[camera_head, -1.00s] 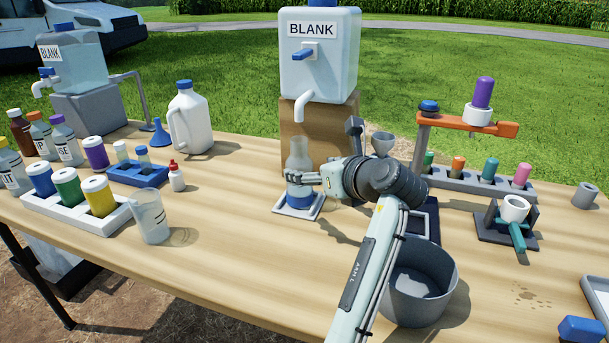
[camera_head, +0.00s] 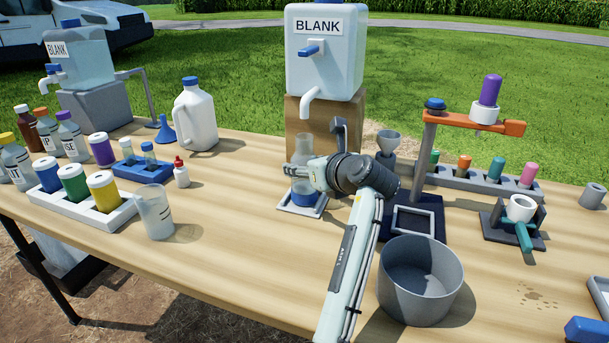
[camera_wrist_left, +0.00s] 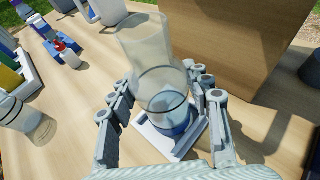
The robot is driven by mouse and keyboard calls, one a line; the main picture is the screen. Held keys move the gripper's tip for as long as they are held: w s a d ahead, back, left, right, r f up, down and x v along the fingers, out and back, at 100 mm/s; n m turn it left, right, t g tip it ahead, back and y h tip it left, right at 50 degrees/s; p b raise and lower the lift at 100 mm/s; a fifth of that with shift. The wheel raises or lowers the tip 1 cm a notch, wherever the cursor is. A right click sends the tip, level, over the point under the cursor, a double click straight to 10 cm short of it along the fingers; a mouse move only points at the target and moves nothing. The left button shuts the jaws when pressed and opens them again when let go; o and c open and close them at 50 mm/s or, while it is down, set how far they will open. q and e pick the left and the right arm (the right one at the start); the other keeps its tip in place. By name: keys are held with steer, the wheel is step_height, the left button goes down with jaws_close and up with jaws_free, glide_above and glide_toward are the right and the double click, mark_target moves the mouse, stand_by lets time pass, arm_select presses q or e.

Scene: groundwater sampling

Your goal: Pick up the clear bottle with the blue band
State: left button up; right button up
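The clear bottle with the blue band (camera_head: 309,199) stands upright on a small white square frame (camera_head: 287,207) in front of the wooden block. In the left wrist view the bottle (camera_wrist_left: 165,88) rises between the two fingers, with its blue part low down. My left gripper (camera_head: 303,176) is at the bottle from the right in the head view, partly hiding its middle. In the left wrist view this gripper (camera_wrist_left: 160,82) is open, one finger on each side of the bottle. Whether a finger touches it is hard to tell. My right gripper is not in view.
A BLANK-labelled tank (camera_head: 325,75) with a spout stands on a wooden block (camera_head: 343,118) behind the bottle. A grey bowl (camera_head: 420,283) and dark tray (camera_head: 432,228) lie to the right. A clear cup (camera_head: 155,213) stands left. The table front is mostly clear.

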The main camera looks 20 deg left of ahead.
mark_target(309, 152)
arm_select(q)
steer(key=c, duration=0.5)
steer(key=shift+o, duration=0.2)
steer(key=shift+r, duration=0.5)
steer(key=shift+s+d+r, duration=0.15)
steer(key=shift+r, duration=0.5)
steer(key=shift+s+d+r, duration=0.15)
steer(key=shift+r, duration=0.45)
steer(key=s+d, duration=1.1)
step_height(309, 152, up, 6)
steer(key=s+d+p, duration=0.1)
steer(key=p, duration=0.1)
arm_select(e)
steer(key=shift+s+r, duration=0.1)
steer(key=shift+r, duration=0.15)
